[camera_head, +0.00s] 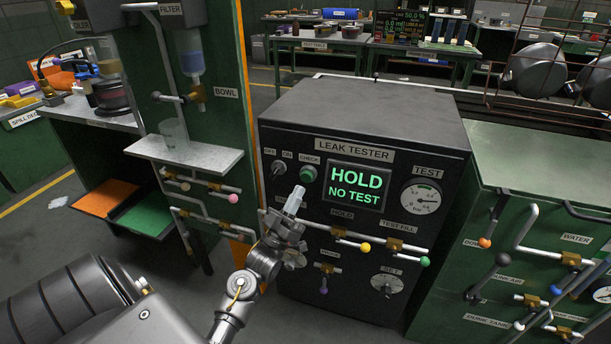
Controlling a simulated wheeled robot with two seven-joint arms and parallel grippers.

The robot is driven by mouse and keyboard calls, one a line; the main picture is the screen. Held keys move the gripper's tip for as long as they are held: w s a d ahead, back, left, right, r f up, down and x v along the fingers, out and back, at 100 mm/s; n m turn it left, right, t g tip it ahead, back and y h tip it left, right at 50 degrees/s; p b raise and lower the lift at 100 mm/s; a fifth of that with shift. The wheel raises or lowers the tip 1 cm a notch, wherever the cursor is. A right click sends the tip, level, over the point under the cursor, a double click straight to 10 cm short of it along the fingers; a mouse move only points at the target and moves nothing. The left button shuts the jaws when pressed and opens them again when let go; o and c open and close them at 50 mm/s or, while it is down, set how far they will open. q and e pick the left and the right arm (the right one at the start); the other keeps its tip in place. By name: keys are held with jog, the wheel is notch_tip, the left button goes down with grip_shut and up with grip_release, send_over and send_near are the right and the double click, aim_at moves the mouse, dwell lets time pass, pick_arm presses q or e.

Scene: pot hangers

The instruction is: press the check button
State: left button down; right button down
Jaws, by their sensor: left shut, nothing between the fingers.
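The check button (307,174) is a round green button under the CHECK label on the dark leak tester (365,130). My left gripper (298,192) is shut and empty. Its tips point up toward the button and show just below and left of it in the picture. The button's face is not covered. I cannot tell how wide the gap in depth is. The tester's screen (356,186) reads HOLD, NO TEST in green. My right gripper is not in view.
An OFF/ON switch (279,167) sits left of the button. Valve levers with yellow (365,247) and green (425,261) knobs stick out below the screen. A green cabinet with pipes (540,190) stands at right. A shelf with a clear cup (174,133) juts out at left.

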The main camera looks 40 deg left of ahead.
pick_arm(q)
jog(key=shift+s+d+p, duration=0.2)
jog(key=shift+s+d, duration=0.05)
jog(key=shift+s, duration=0.35)
jog(key=shift+s+d+p, duration=0.15)
jog(key=shift+s+d, duration=0.05)
jog(key=shift+s, duration=0.4)
